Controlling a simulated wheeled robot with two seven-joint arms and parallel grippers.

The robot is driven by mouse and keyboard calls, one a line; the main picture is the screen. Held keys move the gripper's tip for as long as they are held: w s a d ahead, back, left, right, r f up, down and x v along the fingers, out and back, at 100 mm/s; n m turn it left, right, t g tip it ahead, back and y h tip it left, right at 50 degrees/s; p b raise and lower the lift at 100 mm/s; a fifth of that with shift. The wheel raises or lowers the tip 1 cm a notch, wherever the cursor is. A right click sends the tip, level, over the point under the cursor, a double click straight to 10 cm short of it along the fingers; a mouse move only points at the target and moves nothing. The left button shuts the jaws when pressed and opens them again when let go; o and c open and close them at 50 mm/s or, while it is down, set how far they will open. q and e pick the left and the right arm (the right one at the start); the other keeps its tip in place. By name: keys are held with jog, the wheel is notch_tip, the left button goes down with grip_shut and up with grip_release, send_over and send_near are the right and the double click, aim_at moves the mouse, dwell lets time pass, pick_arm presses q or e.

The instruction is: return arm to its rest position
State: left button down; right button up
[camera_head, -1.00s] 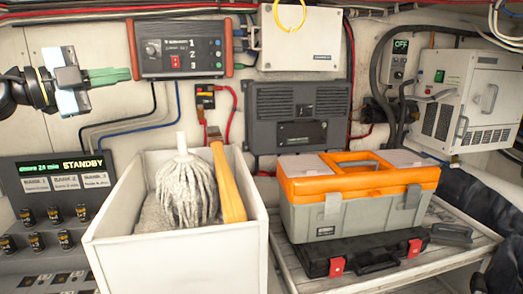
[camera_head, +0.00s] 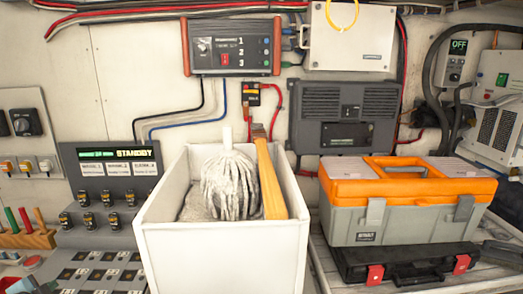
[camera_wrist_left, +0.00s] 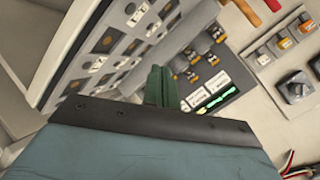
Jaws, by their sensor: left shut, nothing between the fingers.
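My left gripper (camera_wrist_left: 161,86) shows in the left wrist view as green fingers, shut and empty, beyond a dark-edged teal part. It points toward the panel with the lit display. My right gripper is in neither view.
A white bin (camera_head: 222,255) holds a mop (camera_head: 230,185) and a wooden-handled tool. An orange-lidded toolbox (camera_head: 405,215) stands on a black case (camera_head: 400,263) at right. The STANDBY panel (camera_head: 118,165) and a switch panel (camera_head: 25,130) are at left. Wall space above them is clear.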

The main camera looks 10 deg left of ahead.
pick_arm(q)
jog(key=s+a+f+n+g+y, duration=0.1)
jog(key=s+a+f+g, duration=0.3)
jog(key=s, duration=0.8)
jog(key=s+a+f+g+y, duration=0.2)
jog(key=s+a+f, duration=0.25)
jog(key=s, duration=0.75)
jog(key=s+a+f+n+g+y, duration=0.1)
jog(key=s+a+f+g, duration=0.3)
jog(key=s, duration=0.8)
jog(key=s+d+f+n+h, duration=0.1)
jog(key=s+d+f+h, duration=0.1)
jog(key=d+f, duration=0.9)
jog(key=s+d+f+n+h, duration=0.1)
jog(key=s+d+f+h, duration=0.15)
jog(key=d+f, duration=0.85)
jog(key=s+d+f+n+h+b, duration=0.1)
jog(key=d+f+h, duration=0.1)
jog(key=d, duration=1.6)
jog(key=s+d+f+h, duration=0.1)
jog(key=d+f+h, duration=0.15)
jog(key=d, duration=1.45)
notch_tip(320, 180, down, 9)
jog(key=b, duration=0.9)
jog(key=shift+s+a+g, duration=0.2)
jog(key=shift+a+g, duration=0.05)
jog(key=shift+g, duration=0.15)
